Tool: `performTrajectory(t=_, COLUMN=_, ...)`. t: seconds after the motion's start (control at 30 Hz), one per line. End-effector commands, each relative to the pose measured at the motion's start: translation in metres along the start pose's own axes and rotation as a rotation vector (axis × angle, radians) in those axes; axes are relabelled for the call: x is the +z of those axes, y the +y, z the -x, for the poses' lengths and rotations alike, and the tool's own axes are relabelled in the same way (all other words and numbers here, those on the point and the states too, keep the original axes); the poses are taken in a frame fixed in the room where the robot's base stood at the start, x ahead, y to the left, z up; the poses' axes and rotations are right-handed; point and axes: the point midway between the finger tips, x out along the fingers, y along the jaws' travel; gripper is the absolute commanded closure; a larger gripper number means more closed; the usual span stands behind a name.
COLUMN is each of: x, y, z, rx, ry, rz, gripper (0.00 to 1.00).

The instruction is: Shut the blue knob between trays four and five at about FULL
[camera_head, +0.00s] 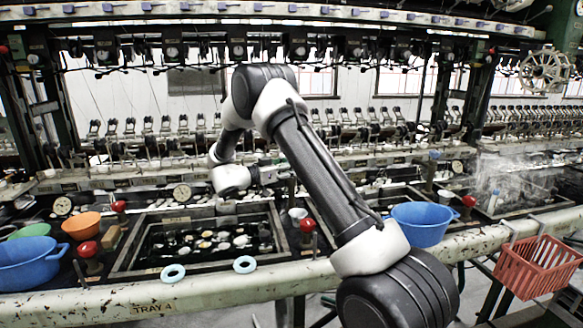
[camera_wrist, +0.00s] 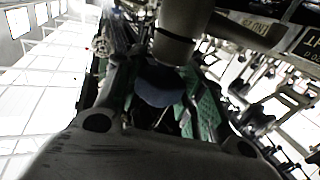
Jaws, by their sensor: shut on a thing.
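My gripper (camera_head: 283,172) is stretched out over the back right of the tray four basin (camera_head: 122,268). In the wrist view my gripper (camera_wrist: 160,98) has its two fingers on either side of a dark blue rounded knob (camera_wrist: 160,86), and it is shut on it. The knob's pointer and scale cannot be read there. In the head view the knob is hidden or too small to make out. The front rail reads "TRAY 4" (camera_head: 153,308). My own arm covers much of the area right of tray four.
Blue bowls (camera_head: 422,222) and an orange bowl (camera_head: 82,226) sit on the ledge. Two pale blue rings (camera_head: 173,272) lie on the front rail. A red basket (camera_head: 537,266) hangs at right. A pipe (camera_wrist: 182,30) passes close above the knob.

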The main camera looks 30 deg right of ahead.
Motion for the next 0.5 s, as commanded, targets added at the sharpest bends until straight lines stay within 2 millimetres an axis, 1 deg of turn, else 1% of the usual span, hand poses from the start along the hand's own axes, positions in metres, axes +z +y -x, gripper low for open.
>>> performTrajectory(t=0.2, x=0.0011, y=-0.0003, z=0.0003, rx=0.081, ry=-0.001, rz=0.001, gripper=0.85)
performTrajectory(t=0.5, x=0.0005, y=0.0001, z=0.0002, rx=0.114, ry=0.000, rz=0.001, gripper=0.85)
